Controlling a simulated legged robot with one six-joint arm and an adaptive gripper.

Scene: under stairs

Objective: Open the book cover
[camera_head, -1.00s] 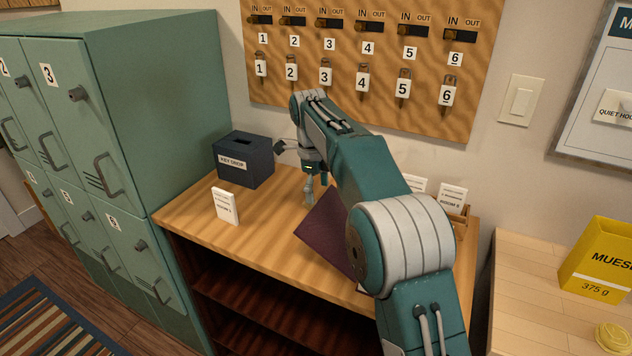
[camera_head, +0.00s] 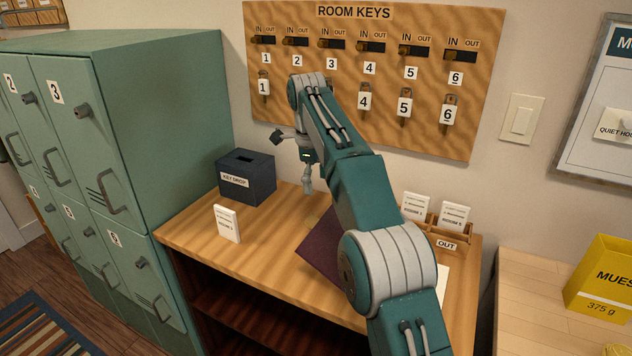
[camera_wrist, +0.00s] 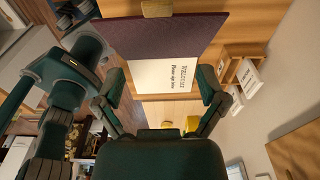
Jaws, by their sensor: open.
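The book's dark maroon cover (camera_head: 318,248) shows on the wooden desk, left of my arm, which hides much of the book. In the wrist view, the cover (camera_wrist: 160,36) lies above a white page (camera_wrist: 165,76) reading "WELCOME" and a line of smaller text. That page is bare in this view; a pale page edge (camera_head: 443,283) also shows right of my arm. I cannot tell the cover's exact angle. My gripper (camera_head: 307,188) is open and empty, above the desk behind the cover. Its two fingers (camera_wrist: 160,82) are spread wide apart in the wrist view.
A dark key drop box (camera_head: 247,180) and a white card (camera_head: 227,223) stand left on the desk. A wooden card holder (camera_head: 455,236) stands right. The key board (camera_head: 370,90) is on the wall behind. Green lockers (camera_head: 110,150) border the left.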

